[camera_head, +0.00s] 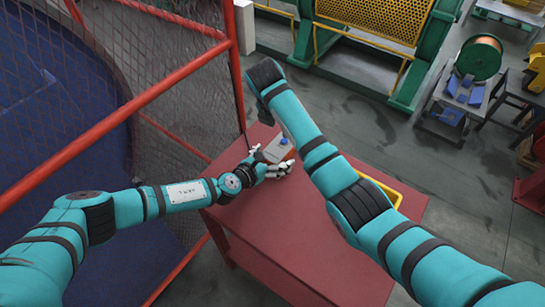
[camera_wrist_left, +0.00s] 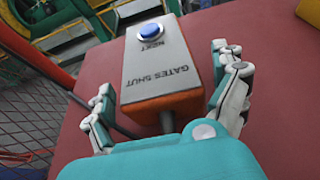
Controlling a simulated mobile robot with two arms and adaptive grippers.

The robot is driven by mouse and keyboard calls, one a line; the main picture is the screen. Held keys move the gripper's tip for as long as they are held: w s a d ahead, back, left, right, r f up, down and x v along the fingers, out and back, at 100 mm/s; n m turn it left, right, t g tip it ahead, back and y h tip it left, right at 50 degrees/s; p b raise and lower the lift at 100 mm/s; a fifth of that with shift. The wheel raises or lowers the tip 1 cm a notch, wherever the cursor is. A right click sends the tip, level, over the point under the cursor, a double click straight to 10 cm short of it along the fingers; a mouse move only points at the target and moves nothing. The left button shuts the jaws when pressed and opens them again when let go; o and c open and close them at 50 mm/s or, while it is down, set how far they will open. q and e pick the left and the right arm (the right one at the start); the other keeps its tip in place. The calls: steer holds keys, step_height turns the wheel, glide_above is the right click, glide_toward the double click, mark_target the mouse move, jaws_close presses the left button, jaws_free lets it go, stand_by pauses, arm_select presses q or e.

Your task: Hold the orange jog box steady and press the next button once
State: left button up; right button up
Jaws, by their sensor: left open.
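The jog box (camera_wrist_left: 158,70) has a grey top and orange sides, and rests on the red table. Its top carries a round blue button (camera_wrist_left: 151,31) beside the word NEXT, with GATES SHUT lettered nearer my left wrist. The box (camera_head: 277,151) and its blue button (camera_head: 284,141) also show in the head view. My left gripper (camera_wrist_left: 168,106) is open, with one finger on each side of the box; a gap shows on the left, and contact on the right is unclear. The left gripper (camera_head: 268,162) is at the box's near end. My right arm's far end is folded; its gripper is hidden.
The red table (camera_head: 290,235) has free room in front. A yellow tray (camera_head: 386,191) is partly behind my right arm. A red-framed mesh fence (camera_head: 150,60) stands at the left. A cable leaves the box's near end. Behind are green machinery and a copper spool (camera_head: 480,57).

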arm_select(q)
steer(key=c, duration=1.4)
arm_select(e)
jaws_close()
stand_by(0.7)
